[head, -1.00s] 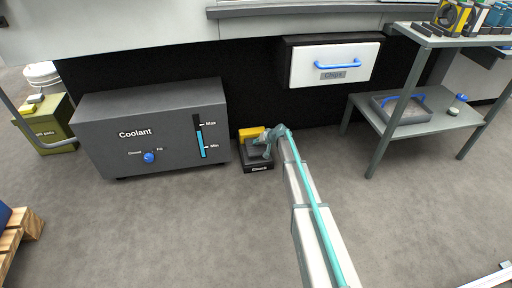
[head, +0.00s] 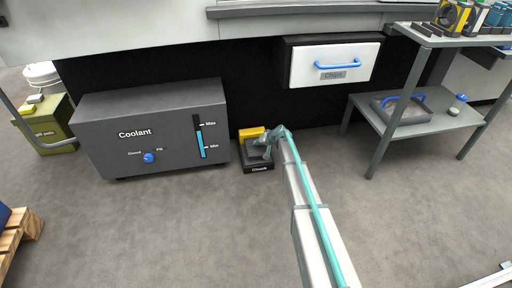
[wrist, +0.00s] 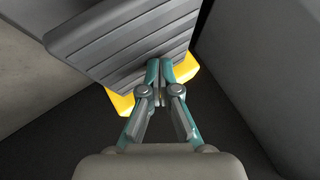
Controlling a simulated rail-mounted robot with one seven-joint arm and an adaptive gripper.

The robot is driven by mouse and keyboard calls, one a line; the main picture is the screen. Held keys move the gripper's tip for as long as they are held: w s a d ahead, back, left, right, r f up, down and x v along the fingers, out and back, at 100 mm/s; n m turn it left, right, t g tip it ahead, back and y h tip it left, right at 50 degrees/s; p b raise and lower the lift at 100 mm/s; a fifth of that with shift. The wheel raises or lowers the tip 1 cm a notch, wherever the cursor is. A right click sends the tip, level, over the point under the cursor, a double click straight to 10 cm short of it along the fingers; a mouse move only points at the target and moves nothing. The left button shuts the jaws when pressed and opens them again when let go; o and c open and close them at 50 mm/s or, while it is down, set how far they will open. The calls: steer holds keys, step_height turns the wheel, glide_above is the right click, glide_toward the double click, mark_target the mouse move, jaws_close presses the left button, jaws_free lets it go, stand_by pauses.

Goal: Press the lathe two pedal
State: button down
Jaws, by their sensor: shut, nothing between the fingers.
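The pedal (head: 257,164) is a low black unit on the floor, with a yellow part (head: 250,133) at its back and a small white label on its front. In the wrist view its ribbed grey plate (wrist: 125,38) fills the upper middle, with yellow (wrist: 122,103) showing at its edge. My gripper (head: 268,150) is over the pedal in the head view. In the wrist view my gripper (wrist: 160,62) is shut and empty, its tips over the edge of the ribbed plate. Whether the tips touch the plate cannot be told. My arm hides part of the pedal.
A dark grey coolant box (head: 150,130) stands just left of the pedal. A white chips drawer (head: 333,65) with a blue handle is above right. A grey shelf rack (head: 415,120) stands at the right. The floor (head: 210,230) in front is clear.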

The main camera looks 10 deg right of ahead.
mark_target(257, 147)
steer(key=shift+f, duration=0.5)
stand_by(0.3)
stand_by(0.4)
steer(key=shift+r+p, duration=0.35)
steer(key=shift+r, duration=0.8)
steer(key=shift+r, duration=0.15)
steer(key=shift+r+p, duration=1.2)
steer(key=shift+r, duration=1.2)
